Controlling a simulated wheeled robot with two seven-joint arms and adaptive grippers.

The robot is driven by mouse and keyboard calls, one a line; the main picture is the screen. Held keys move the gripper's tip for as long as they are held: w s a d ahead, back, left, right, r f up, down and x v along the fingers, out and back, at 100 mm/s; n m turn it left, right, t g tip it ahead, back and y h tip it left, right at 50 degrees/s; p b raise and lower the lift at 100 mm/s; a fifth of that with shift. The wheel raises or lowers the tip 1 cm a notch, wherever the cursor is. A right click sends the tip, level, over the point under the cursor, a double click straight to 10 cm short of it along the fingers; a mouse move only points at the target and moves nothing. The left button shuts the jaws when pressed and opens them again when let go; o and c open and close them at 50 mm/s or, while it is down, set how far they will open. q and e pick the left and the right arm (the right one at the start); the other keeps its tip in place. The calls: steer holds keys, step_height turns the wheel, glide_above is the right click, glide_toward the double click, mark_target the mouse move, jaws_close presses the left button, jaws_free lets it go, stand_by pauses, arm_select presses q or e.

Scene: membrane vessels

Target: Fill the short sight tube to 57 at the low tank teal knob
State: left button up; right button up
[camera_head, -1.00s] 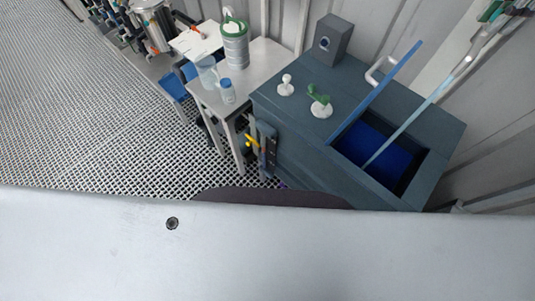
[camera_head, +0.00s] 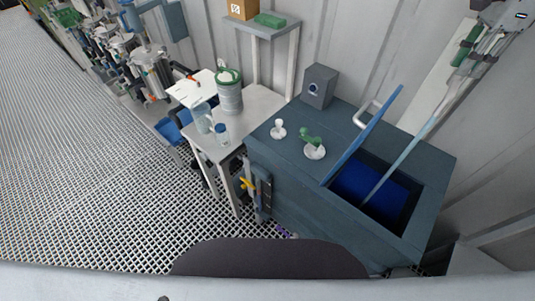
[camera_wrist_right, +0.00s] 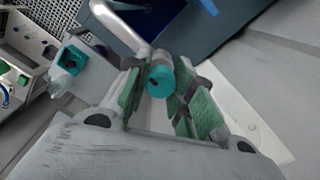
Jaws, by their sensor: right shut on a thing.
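My right gripper (camera_head: 466,48) is at the upper right of the head view, above the dark teal cabinet (camera_head: 300,195). In the right wrist view its green-padded fingers (camera_wrist_right: 160,98) are closed around a teal round-ended piece (camera_wrist_right: 160,80). Whether the teal end belongs to that rod is hard to tell. Steel vessels (camera_head: 150,70) stand at the upper left; a short sight tube or its reading cannot be made out. My left gripper is not in view.
A blue panel (camera_head: 368,130) stands raised by the opening. A green-handled fitting (camera_head: 312,142), a white knob (camera_head: 278,128) and a grey box (camera_head: 319,86) are on the cabinet top. The grating floor (camera_head: 80,180) is open at left.

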steer(key=shift+m, duration=0.7)
steer(key=shift+m, duration=2.1)
steer(key=shift+m+b, duration=0.3)
steer(key=shift+b, duration=0.05)
steer(key=shift+m, duration=1.8)
